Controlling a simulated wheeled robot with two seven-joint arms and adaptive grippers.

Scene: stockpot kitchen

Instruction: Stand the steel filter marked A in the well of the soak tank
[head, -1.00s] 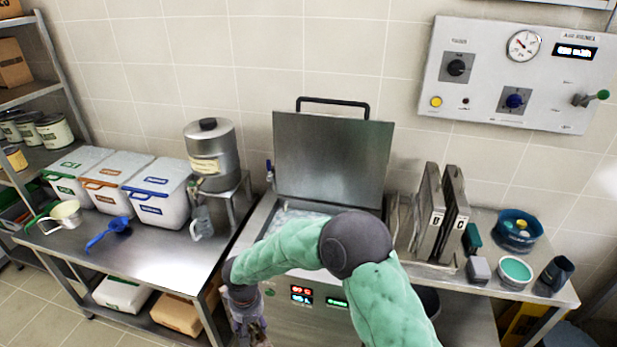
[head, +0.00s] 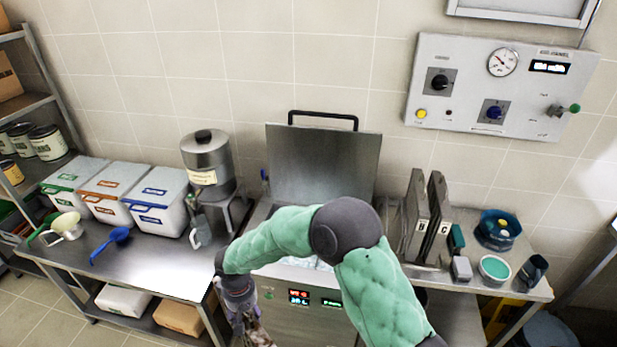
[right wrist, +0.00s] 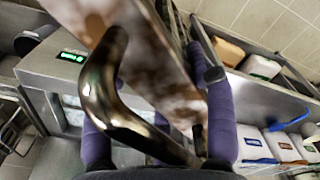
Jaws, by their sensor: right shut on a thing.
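My right gripper (head: 238,305) hangs low at the front left of the soak tank (head: 283,310). It is shut on a brown-stained steel filter (head: 258,336) with a bent metal handle (right wrist: 104,85). The filter's stained plate (right wrist: 150,55) shows between the purple fingers in the right wrist view. No letter on it is visible, so I cannot tell whether it is the one marked A. The tank's lid (head: 322,165) stands open at the back. My green arm hides most of the well (head: 305,262). My left gripper is out of view.
Two more steel filters (head: 414,215) (head: 437,220) stand upright in a rack right of the tank. A teal bowl (head: 495,268) and a dark cup (head: 534,268) stand further right. Lidded bins (head: 158,203) and a steel urn (head: 207,165) stand on the left table.

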